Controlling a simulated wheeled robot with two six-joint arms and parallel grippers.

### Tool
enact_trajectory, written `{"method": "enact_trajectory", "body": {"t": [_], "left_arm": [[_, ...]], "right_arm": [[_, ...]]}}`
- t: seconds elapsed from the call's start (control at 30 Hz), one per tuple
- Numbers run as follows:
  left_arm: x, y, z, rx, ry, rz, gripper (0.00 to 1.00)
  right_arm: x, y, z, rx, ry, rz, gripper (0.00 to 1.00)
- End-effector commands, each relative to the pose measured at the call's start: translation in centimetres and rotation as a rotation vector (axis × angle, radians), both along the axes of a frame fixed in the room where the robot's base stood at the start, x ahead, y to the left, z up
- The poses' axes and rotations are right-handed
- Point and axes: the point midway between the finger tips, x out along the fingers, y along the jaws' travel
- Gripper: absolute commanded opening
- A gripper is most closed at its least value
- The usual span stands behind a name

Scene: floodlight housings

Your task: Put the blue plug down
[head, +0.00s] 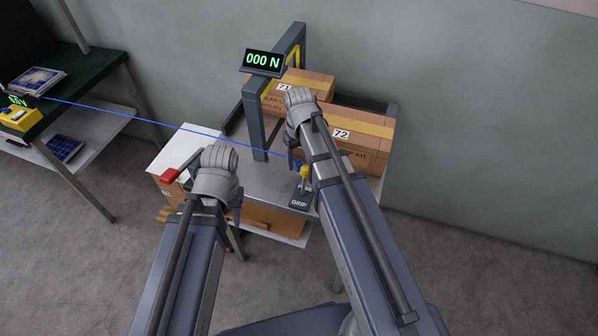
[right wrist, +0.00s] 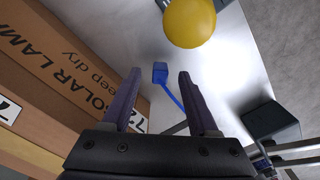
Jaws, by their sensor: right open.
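The blue plug (right wrist: 160,73) lies on the grey metal tabletop (right wrist: 215,75), with a stretch of blue lead running from it toward one finger. In the head view the plug (head: 299,163) is a small blue patch, mostly hidden by my right arm. My right gripper (right wrist: 158,78) is open. The plug shows between its fingertips in the picture, small and apparently beyond them, touching neither finger. In the head view my right gripper (head: 294,158) is over the table beside the yellow-knobbed lever. My left gripper (head: 237,205) hangs by the table's front left; its jaws are unclear.
A yellow knob (right wrist: 190,22) on a lever marked GRIP stands close to the plug. Cartons (head: 345,150) stand behind, near a grey frame with a "000 N" display (head: 262,62). A thin blue cable (head: 150,121) spans to the green bench (head: 90,80) at left. A red handle (head: 169,175) is near my left gripper.

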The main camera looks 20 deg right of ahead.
Motion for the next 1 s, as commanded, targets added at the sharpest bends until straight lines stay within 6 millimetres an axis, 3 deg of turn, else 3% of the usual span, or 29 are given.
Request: {"method": "enact_trajectory", "body": {"t": [0.03, 0.1, 0.4, 0.93, 1.0], "left_arm": [[0.00, 0.00, -1.35, 0.000, 0.000, 0.000, 0.36], [0.00, 0.00, -1.92, 0.000, 0.000, 0.000, 0.36], [0.00, 0.00, -1.93, 0.000, 0.000, 0.000, 0.36], [0.00, 0.01, -1.94, 0.000, 0.000, 0.000, 0.36], [0.00, 0.01, -1.94, 0.000, 0.000, 0.000, 0.36]], "right_arm": [[-0.01, 0.00, -1.35, 0.000, 0.000, 0.000, 0.60], [0.00, 0.00, -1.92, 0.000, 0.000, 0.000, 0.60], [0.00, 0.01, -1.93, 0.000, 0.000, 0.000, 0.60], [0.01, 0.01, -1.94, 0.000, 0.000, 0.000, 0.01], [0.01, 0.01, -1.94, 0.000, 0.000, 0.000, 0.00]]}}
